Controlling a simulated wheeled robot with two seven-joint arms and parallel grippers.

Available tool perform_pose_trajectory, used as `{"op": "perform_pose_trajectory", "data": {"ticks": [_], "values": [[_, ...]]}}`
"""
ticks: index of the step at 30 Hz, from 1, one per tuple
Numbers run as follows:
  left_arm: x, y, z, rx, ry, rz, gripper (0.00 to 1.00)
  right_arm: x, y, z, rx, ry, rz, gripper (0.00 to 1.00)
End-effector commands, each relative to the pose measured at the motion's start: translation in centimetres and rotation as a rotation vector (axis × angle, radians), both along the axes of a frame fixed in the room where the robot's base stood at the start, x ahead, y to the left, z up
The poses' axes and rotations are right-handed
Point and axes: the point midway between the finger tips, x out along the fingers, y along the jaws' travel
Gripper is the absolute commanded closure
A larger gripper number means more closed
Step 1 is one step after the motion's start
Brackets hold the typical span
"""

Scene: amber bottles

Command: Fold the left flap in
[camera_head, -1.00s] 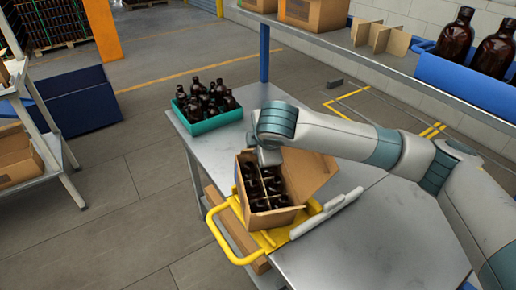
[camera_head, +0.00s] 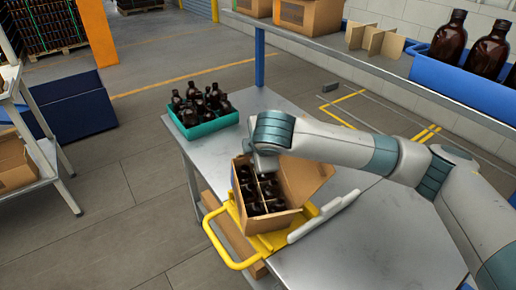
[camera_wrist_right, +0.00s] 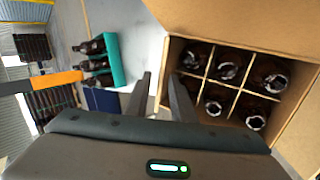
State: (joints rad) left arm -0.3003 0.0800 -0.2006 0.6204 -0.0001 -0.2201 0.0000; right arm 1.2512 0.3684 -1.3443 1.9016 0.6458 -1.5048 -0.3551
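An open cardboard box (camera_head: 270,222) stands on the yellow-framed fixture at the table's near left edge. It holds dark bottles in divided cells, which also show in the right wrist view (camera_wrist_right: 228,72). A large flap (camera_head: 308,178) stands out on the box's right side; in the wrist view a wide flap (camera_wrist_right: 245,22) spans the top. The left flap is hard to make out. My right gripper (camera_head: 264,164) is at the box's far left rim; in the wrist view its two fingers (camera_wrist_right: 160,80) are apart beside the box wall, with nothing clearly held. My left gripper is out of view.
A teal crate of bottles (camera_head: 208,117) stands at the table's far left corner. A yellow handle frame (camera_head: 222,250) juts past the table edge. A shelf with a blue bottle tray (camera_head: 465,77) and cardboard dividers (camera_head: 375,40) is behind. The table's right part (camera_head: 375,235) is bare.

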Motion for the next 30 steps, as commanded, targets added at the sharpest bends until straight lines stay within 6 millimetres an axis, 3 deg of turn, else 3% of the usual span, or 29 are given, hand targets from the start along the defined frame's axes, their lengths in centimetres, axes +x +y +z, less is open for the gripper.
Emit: {"op": "perform_pose_trajectory", "data": {"ticks": [10, 22, 30], "values": [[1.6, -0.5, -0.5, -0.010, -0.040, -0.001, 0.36, -2.0, -0.5, 2.3, 0.001, -0.003, 0.001, 0.78], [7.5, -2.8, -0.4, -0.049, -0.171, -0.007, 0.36, -7.1, -1.7, 8.3, 0.001, -0.005, 0.002, 0.78], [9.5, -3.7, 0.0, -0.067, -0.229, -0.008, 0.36, -10.0, -2.4, 11.7, 0.001, -0.003, 0.001, 0.78]]}}
